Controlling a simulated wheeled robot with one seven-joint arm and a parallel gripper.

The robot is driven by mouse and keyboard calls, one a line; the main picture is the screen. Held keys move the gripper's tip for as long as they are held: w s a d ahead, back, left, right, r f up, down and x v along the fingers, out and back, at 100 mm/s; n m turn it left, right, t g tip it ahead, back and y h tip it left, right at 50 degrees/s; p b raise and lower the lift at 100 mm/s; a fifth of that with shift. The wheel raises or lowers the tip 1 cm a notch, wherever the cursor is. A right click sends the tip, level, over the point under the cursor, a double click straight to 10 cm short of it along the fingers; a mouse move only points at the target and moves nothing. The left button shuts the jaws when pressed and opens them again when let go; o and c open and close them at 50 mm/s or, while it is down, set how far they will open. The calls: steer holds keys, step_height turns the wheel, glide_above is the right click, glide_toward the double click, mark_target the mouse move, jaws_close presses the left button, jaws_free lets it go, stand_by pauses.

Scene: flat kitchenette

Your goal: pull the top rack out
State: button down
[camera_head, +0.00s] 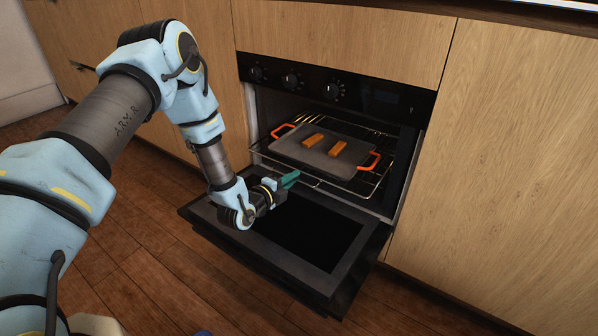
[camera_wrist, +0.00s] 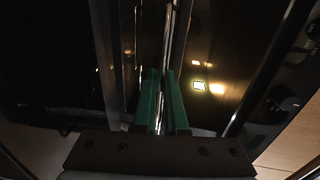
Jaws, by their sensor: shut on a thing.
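The oven's top rack (camera_head: 320,183) is a wire rack, and its front edge shows at the oven mouth. A grey tray (camera_head: 350,160) with orange handles sits on it, with two orange-brown bars (camera_head: 313,140) lying on top. My gripper (camera_head: 291,178) is at the rack's front edge, left of its middle, above the open door. In the wrist view its green fingers (camera_wrist: 163,80) are shut on the rack's thin front rail, a bright strip between them. The exact contact is too dark to see clearly.
The oven door (camera_head: 300,235) is folded down in front, below my gripper. Black control knobs (camera_head: 291,80) sit above the opening. Wooden cabinet fronts (camera_head: 500,170) flank the oven. The wooden floor in front of the door is clear.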

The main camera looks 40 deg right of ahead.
steer(key=f+v, duration=0.1)
steer(key=v, duration=0.6)
steer(key=shift+a+f+p, duration=0.2)
steer(key=shift+a+p, duration=0.1)
steer(key=shift+p, duration=0.1)
steer(key=shift+s, duration=0.1)
steer(key=c, duration=1)
jaws_free()
steer(key=p+v, duration=0.1)
steer(key=v, duration=0.9)
steer(key=shift+s+a, duration=0.1)
steer(key=shift+a, duration=0.25)
